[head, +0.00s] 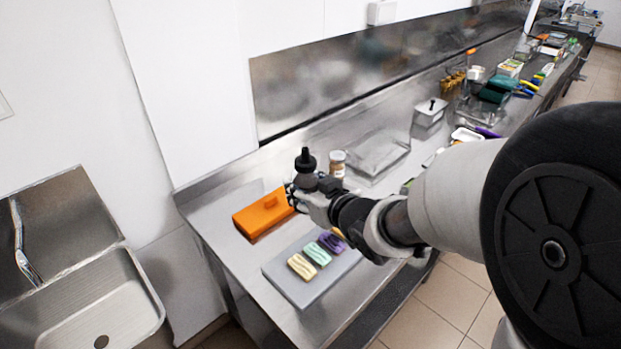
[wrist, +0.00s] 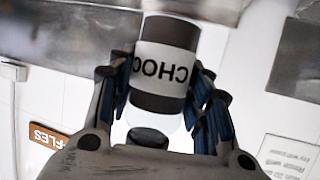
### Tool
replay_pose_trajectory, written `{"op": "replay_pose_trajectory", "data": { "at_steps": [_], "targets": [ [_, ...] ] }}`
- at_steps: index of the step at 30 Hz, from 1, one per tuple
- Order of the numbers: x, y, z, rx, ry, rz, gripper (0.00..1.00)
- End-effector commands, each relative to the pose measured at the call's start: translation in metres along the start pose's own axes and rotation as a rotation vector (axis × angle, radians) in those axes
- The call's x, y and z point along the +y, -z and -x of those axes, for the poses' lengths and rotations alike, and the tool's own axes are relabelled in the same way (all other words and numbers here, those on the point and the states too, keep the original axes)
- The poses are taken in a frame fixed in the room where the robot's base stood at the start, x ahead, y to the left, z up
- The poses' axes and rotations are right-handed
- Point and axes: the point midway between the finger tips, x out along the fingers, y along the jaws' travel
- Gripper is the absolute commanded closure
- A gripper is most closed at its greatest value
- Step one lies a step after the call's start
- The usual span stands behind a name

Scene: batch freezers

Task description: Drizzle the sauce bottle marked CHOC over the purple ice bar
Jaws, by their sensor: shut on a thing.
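My gripper (head: 303,187) is shut around a dark sauce bottle (head: 306,180), whose black top points up in the head view. In the wrist view the fingers clasp both sides of the bottle (wrist: 167,65); its white label reads CHOC, upside down in that picture. The purple ice bar (head: 332,243) lies on a grey board (head: 285,277) on the steel counter. A mint bar (head: 317,254) and a cream bar (head: 301,267) lie to its left, and part of another bar shows behind it. The bottle is above and behind the board, apart from the purple bar.
An orange box (head: 262,213) stands left of the gripper on the counter (head: 213,207). A jar with a pale lid (head: 337,164) stands just behind. A sink (head: 95,300) is at the lower left.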

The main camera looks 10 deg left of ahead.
Motion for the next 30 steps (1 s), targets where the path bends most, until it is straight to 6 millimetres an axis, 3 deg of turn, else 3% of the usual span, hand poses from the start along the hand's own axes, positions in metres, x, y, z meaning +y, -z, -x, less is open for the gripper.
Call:
{"op": "replay_pose_trajectory", "data": {
  "at_steps": [7,24,30],
  "targets": [
    [-0.002,-0.002,0.008,0.002,0.000,0.000,0.79],
    [-0.022,-0.038,0.083,0.009,0.000,0.003,0.79],
    [-0.028,-0.044,0.098,0.009,0.007,0.002,0.79]
  ]
}}
